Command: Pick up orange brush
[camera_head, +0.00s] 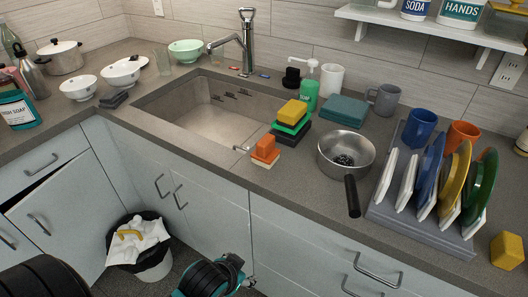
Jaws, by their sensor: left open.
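An orange block-shaped thing, which looks like the orange brush (265,147), sits on the counter at the front right edge of the sink. It has a pale tan layer beneath it. A yellow, green and dark stack of sponges stands just behind it, to its right. My left gripper (244,275) is low at the bottom middle, in front of the cabinet doors and below the counter. It is open, well apart from the brush, and partly cut off by the frame. My right gripper is not in view.
A metal pan (346,155) with a black handle stands right of the brush, beside a dish rack (381,211) of plates and mugs. The sink (205,118) lies behind left, with a tall faucet (247,45). A bin (153,264) stands on the floor at lower left.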

